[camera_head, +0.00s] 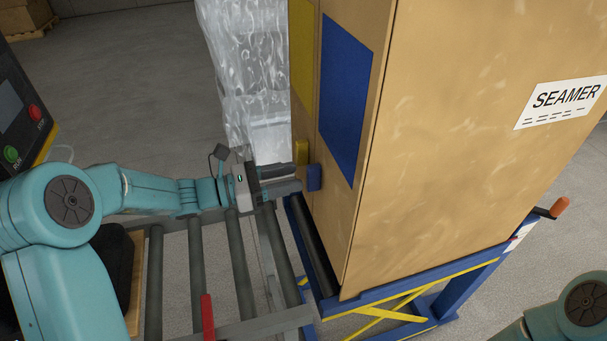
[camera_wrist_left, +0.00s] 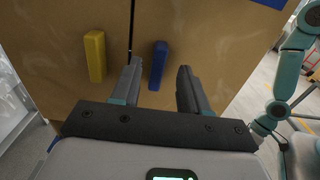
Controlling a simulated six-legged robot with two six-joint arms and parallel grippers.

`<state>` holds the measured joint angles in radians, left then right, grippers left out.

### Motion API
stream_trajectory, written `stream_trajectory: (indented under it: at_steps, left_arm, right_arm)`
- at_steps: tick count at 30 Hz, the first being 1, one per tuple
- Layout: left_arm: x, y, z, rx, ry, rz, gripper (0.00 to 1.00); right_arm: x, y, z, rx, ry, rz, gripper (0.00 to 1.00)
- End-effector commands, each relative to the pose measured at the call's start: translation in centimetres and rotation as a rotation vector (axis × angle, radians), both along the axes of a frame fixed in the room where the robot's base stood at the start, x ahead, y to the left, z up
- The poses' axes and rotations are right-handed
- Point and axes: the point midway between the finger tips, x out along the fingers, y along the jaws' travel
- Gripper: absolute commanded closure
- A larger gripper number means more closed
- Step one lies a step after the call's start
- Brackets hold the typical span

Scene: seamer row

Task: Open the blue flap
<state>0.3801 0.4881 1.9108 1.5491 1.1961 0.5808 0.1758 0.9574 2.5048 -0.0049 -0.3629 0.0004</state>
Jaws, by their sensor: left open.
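A tall brown cabinet has a blue panel (camera_head: 345,95) on its flap, with a small blue handle (camera_head: 314,177) low at the flap's left edge. The flap looks shut, with a dark seam between it and the yellow-marked flap (camera_head: 302,50). My left gripper (camera_head: 297,180) is at the cabinet front by the blue handle. In the left wrist view the gripper (camera_wrist_left: 158,80) is open and the blue handle (camera_wrist_left: 159,64) shows between its fingers, nearer the left one. I cannot tell whether they touch. My right gripper is out of view.
A yellow handle (camera_head: 301,152) sits just left of the blue one. A roller conveyor (camera_head: 198,262) with a red bar (camera_head: 207,318) lies below my left arm. A blue lift frame (camera_head: 440,290) carries the cabinet. A plastic-wrapped stack (camera_head: 243,70) stands behind.

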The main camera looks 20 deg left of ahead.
Motion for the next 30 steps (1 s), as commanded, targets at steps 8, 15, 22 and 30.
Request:
stream_trajectory:
  at_steps: [8,15,22,30]
  left_arm:
    - [2.1,-3.0,0.0,0.001,-0.001,-0.004,0.55]
    - [2.4,-3.2,0.0,0.001,0.001,-0.001,0.55]
    - [2.4,-3.2,0.0,0.001,0.001,-0.002,1.0]
    - [2.4,-3.2,0.0,0.001,0.0,-0.002,1.0]
  right_arm:
    - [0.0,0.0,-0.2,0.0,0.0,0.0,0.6]
    - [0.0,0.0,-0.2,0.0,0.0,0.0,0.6]
    - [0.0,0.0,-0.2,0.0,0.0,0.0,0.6]
    - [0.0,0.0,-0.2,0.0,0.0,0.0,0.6]
